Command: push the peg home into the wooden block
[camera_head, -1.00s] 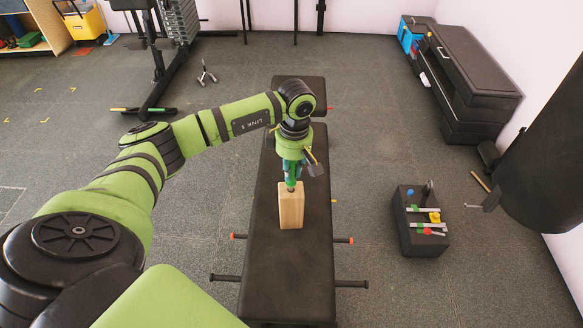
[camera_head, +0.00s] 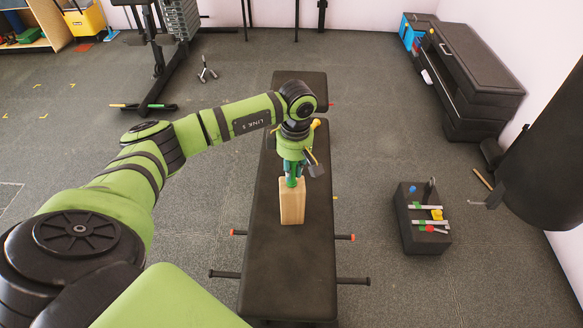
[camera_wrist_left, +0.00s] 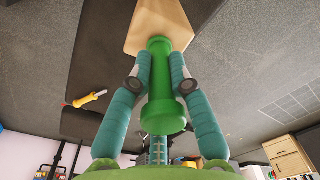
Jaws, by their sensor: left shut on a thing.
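A pale wooden block (camera_head: 292,206) stands upright on the black bench in the head view. Its end also shows at the top of the left wrist view (camera_wrist_left: 158,24). A green peg (camera_wrist_left: 160,82) with a wide collar meets the block's face; how deep it sits is hidden. My left gripper (camera_head: 291,178) is directly above the block. My right gripper is not in view.
The long black bench (camera_head: 288,275) has a clear front part, with bars sticking out at its sides. A black box (camera_head: 425,240) with small coloured parts stands on the floor to the right. A yellow-handled item (camera_wrist_left: 90,99) shows left of the peg in the left wrist view.

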